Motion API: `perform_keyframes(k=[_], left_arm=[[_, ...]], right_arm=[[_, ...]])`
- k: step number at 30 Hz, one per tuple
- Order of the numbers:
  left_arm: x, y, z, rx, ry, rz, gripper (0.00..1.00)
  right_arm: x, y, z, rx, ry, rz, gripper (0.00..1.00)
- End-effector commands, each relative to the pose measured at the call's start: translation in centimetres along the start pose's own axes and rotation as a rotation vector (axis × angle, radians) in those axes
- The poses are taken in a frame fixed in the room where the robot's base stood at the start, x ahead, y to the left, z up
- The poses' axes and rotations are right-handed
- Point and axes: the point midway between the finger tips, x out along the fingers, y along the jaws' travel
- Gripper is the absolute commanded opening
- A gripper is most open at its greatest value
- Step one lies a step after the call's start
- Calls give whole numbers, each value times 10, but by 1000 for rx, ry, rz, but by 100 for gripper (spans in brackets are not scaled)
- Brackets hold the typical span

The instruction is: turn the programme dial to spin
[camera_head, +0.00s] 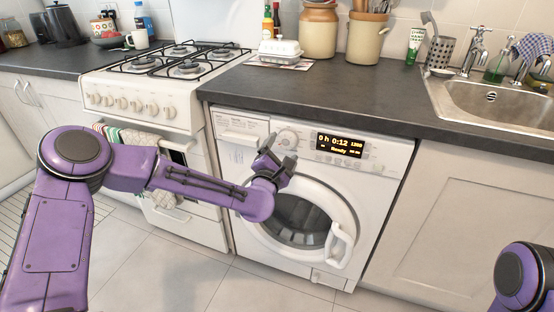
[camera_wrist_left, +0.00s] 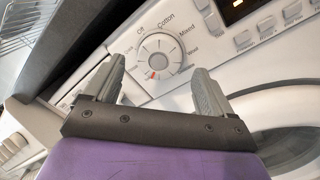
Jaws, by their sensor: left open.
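The programme dial (camera_head: 288,137) is a round light knob on the white washer's (camera_head: 375,190) panel, partly hidden by my left gripper (camera_head: 277,154). In the left wrist view the dial (camera_wrist_left: 160,56) shows a grey face and a red mark at its lower edge. The labels Off, Cotton and Mixed are readable around it; I cannot make out a spin label. My left gripper (camera_wrist_left: 160,76) is open, its fingers on either side of the dial's lower part in that picture. Contact cannot be told. My right gripper is out of view.
The round door (camera_head: 297,218) below is closed, with a white handle (camera_head: 340,245). The dark worktop (camera_head: 315,92) overhangs the panel. A cooker (camera_head: 140,105) stands at left.

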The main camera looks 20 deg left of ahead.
Motion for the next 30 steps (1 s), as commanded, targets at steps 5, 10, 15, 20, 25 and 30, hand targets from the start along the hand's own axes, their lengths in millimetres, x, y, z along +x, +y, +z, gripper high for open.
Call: perform_keyframes(k=[5, 10, 15, 20, 25, 30], left_arm=[[-45, -1, 0, -2, 0, -3, 84], [-75, 0, 0, -2, 1, -1, 84], [-84, 0, 0, -1, 1, -1, 84], [-84, 0, 0, -1, 1, -1, 84], [-84, 0, 0, -1, 1, -1, 84], [-86, -10, -3, 186, 12, -48, 84]], right_arm=[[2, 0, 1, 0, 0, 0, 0], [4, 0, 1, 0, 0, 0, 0], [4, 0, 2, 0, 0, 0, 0], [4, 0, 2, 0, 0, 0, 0], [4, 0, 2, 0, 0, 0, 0], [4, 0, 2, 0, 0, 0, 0]])
